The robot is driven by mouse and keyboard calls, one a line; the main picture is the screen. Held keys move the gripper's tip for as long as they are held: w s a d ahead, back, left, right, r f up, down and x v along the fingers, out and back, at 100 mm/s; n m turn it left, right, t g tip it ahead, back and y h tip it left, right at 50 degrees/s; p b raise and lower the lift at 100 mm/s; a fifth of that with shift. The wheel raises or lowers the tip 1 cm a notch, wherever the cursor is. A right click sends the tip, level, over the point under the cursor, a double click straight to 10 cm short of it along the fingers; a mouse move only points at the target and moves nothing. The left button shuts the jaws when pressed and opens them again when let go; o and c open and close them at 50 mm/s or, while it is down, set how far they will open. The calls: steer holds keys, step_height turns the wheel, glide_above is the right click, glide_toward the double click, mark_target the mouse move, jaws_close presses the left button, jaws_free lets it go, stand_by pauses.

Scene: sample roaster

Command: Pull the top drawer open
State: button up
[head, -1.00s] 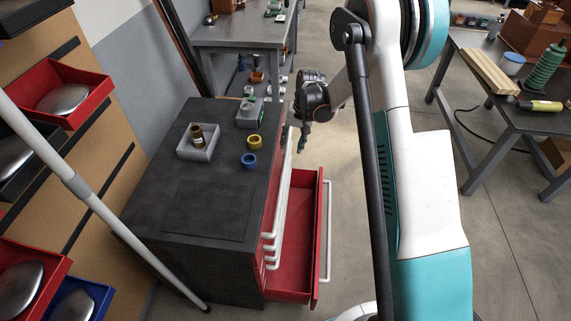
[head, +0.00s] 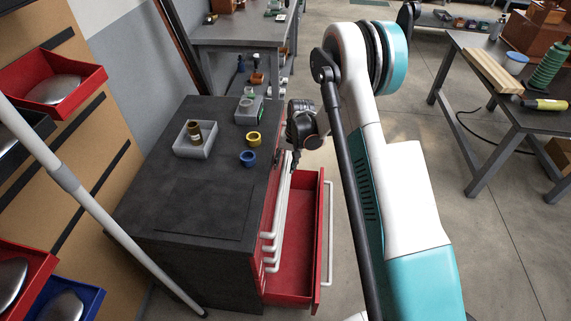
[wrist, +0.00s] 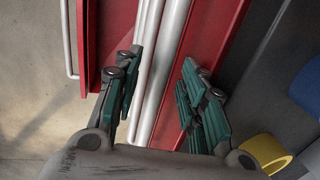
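The dark-topped cabinet (head: 215,215) has red drawer fronts with a stack of white bar handles (head: 279,215) on its right side. The top drawer's red front (wrist: 212,40) looks shut in the wrist view. White handle bars (wrist: 170,75) run between the fingers there. My gripper (head: 294,162) points down beside the far part of the handles. In the wrist view my gripper (wrist: 160,68) is open, its green-padded fingers on either side of the bars with gaps. Which bar is the top one's, and whether a finger touches it, I cannot tell.
A lower drawer (head: 291,280) stands pulled out, its white handle (head: 327,235) sticking out to the right. On the cabinet top are a grey tray (head: 195,145) and a yellow ring (head: 254,139) and blue ring (head: 248,158). The floor right of the cabinet is partly clear.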

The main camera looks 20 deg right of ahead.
jaws_close()
steer(key=shift+d, duration=0.15)
steer(key=s+d, duration=0.5)
steer(key=d, duration=0.8)
steer(key=s+d, duration=0.6)
steer(key=d, duration=0.7)
steer(key=shift+s+d, duration=0.15)
steer(key=shift+d, duration=0.25)
jaws_free()
